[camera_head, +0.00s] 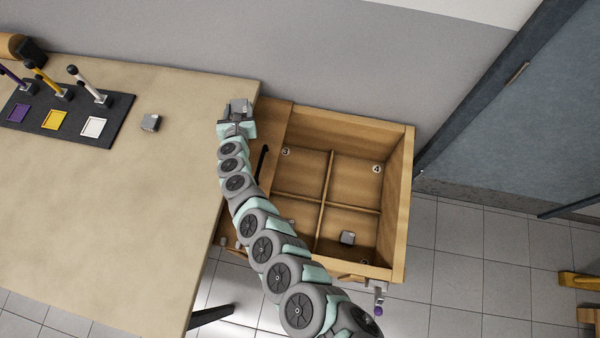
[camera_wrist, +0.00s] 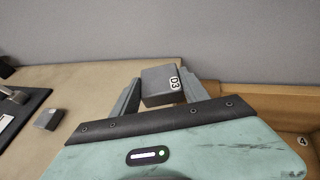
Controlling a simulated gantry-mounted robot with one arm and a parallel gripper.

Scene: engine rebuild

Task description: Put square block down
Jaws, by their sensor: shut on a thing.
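My gripper (camera_head: 237,117) is over the far right corner of the beige table (camera_head: 130,190). In the wrist view my gripper (camera_wrist: 162,92) is shut on a grey square block (camera_wrist: 160,85) marked D3. The block also shows at the gripper's end in the head view (camera_head: 239,106). Whether it touches the table is hard to tell. A second grey block (camera_head: 150,122) sits on the table to the left, and it also shows in the wrist view (camera_wrist: 48,119). A third grey block (camera_head: 347,238) lies in the near right compartment of the wooden box.
The open wooden box (camera_head: 405,190), divided into compartments with number labels, stands right of the table. A dark panel (camera_head: 118,108) with purple, yellow and white levers lies at the table's left. The table's middle is clear. A grey door (camera_head: 510,110) is at the right.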

